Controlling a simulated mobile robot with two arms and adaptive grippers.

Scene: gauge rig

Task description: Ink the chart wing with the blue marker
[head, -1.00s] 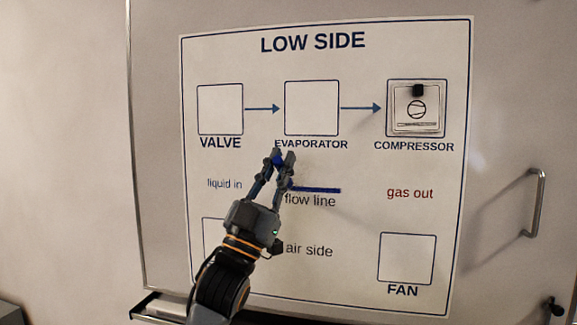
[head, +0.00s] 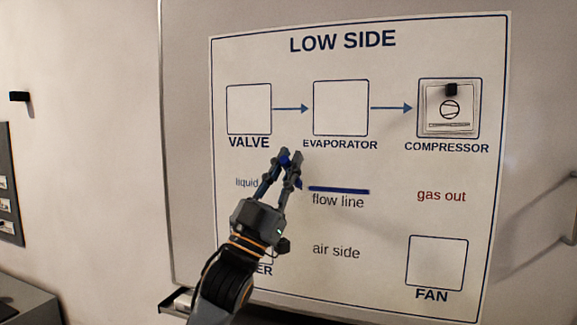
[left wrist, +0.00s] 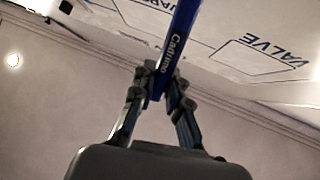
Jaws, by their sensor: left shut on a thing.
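In the left wrist view the marker (left wrist: 180,30) stands up out of the closed fingers (left wrist: 160,82). The marker's tip is hard to make out; I cannot tell whether it touches the chart. The white chart (head: 390,230), headed LOW SIDE, hangs on the board. A thick blue line (head: 339,190) runs above the words "flow line", just right of my gripper. My right gripper is not in view.
A picture card (head: 449,115) with a black clip sits in the COMPRESSOR box. The VALVE (head: 249,110), EVAPORATOR (head: 341,108) and FAN (head: 436,264) boxes are empty. A tray (head: 176,302) runs under the board. A grey panel (head: 8,190) is on the left wall.

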